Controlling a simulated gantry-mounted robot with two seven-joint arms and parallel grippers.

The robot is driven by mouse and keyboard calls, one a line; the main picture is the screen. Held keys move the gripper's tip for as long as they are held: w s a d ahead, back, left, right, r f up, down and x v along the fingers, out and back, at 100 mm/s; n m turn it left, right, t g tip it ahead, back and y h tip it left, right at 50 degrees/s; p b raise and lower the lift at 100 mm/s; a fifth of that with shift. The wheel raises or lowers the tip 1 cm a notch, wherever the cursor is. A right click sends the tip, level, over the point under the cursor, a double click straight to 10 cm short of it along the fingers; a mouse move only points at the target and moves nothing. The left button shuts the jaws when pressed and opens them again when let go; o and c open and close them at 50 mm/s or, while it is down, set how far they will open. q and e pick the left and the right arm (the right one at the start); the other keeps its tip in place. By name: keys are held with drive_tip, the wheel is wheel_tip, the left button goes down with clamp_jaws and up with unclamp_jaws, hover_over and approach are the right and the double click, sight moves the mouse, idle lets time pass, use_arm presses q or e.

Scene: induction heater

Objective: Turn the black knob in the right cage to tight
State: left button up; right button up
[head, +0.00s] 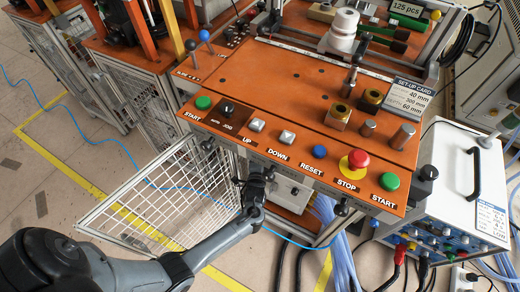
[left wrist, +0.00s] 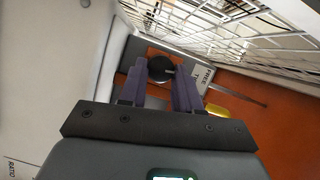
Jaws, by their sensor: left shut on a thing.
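The black knob (left wrist: 161,68) is in the left wrist view, round, with a short pointer toward the right. My left gripper (left wrist: 160,82) has its two purple-grey fingers on either side of the knob and is shut on it. A white label (left wrist: 203,76) beside the knob reads "FREE" and part of a second word; a finger covers the rest. In the head view my left gripper (head: 259,178) is under the front edge of the orange control panel, in the cage opening, and the knob is hidden there. My right gripper is in neither view.
The orange control panel (head: 290,105) with several buttons overhangs the gripper. A white power unit (head: 455,195) with cables stands at the right.

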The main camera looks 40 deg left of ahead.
use_arm(q)
drive_tip(key=shift+m+t, duration=0.4)
drive_tip(key=shift+m, duration=0.5)
drive_tip(key=m, duration=0.1)
drive_tip(key=m+y, duration=0.1)
drive_tip(key=shift+f+m+t, duration=0.25)
drive_tip(key=shift+m+t, duration=0.05)
drive_tip(key=shift+t, duration=0.1)
drive_tip(key=m, duration=0.2)
drive_tip(key=m+t+b, duration=0.1)
drive_tip(key=shift+a+f+m, duration=0.1)
drive_tip(key=shift+f+m, duration=0.1)
drive_tip(key=shift+m, duration=0.2)
drive_tip(key=shift+f+m+t+b, duration=0.1)
drive_tip(key=shift+m+t+b, duration=0.25)
drive_tip(key=shift+m+t, duration=0.95)
drive_tip(key=shift+m+g+h, duration=0.3)
drive_tip(key=shift+m, duration=0.3)
drive_tip(key=o, duration=1.1)
drive_tip(key=shift+c, duration=0.2)
drive_tip(key=shift+f, duration=0.1)
